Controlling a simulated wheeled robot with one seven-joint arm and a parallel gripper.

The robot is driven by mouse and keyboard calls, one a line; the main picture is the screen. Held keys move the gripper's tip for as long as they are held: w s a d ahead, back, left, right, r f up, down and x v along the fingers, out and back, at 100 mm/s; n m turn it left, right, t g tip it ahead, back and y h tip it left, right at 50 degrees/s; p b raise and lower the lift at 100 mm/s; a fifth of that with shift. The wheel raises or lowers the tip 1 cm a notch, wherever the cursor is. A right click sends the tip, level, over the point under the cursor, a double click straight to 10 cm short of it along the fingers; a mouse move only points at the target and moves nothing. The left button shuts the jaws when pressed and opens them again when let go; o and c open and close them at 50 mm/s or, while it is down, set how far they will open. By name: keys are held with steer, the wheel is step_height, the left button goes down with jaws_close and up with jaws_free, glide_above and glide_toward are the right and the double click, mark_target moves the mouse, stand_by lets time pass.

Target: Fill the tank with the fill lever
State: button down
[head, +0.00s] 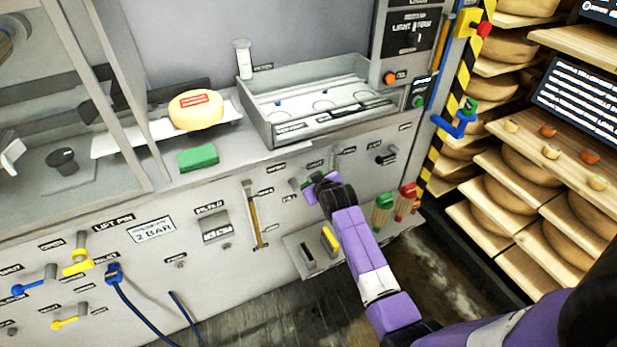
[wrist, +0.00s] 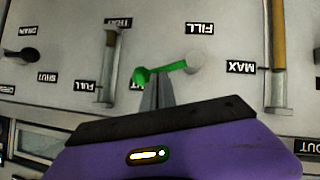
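The green fill lever (wrist: 165,72) is on the grey panel in the wrist view, near an upside-down FILL label. It lies nearly level, tilted slightly, with its knob end to the left and its pivot to the right. In the head view a small green part of it (head: 296,184) shows beside my gripper (head: 314,184). My gripper's fingers also show in the wrist view (wrist: 157,90), close together, with their tips at the lever's shaft; I cannot tell if they touch it. A sight tube (head: 252,214) with amber inside is left of the lever; its MAX mark shows in the wrist view.
A steel basin (head: 258,120) sits on the ledge above. A cheese wheel (head: 196,110) and a green sponge (head: 198,158) are to its left. A low shelf (head: 293,243) with brushes is below. Cheese racks stand at right; hoses hang at lower left.

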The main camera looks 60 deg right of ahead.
steer(key=shift+s+d+f+b, duration=0.15)
steer(key=shift+d+f+b, duration=0.1)
steer(key=shift+f, duration=0.15)
steer(key=shift+s+d+f+b, duration=0.1)
steer(key=shift+s+d+f, duration=0.05)
steer(key=shift+d+f, duration=0.15)
steer(key=shift+s+d+f, duration=0.1)
steer(key=shift+s+d, duration=0.05)
steer(key=shift+d, duration=0.05)
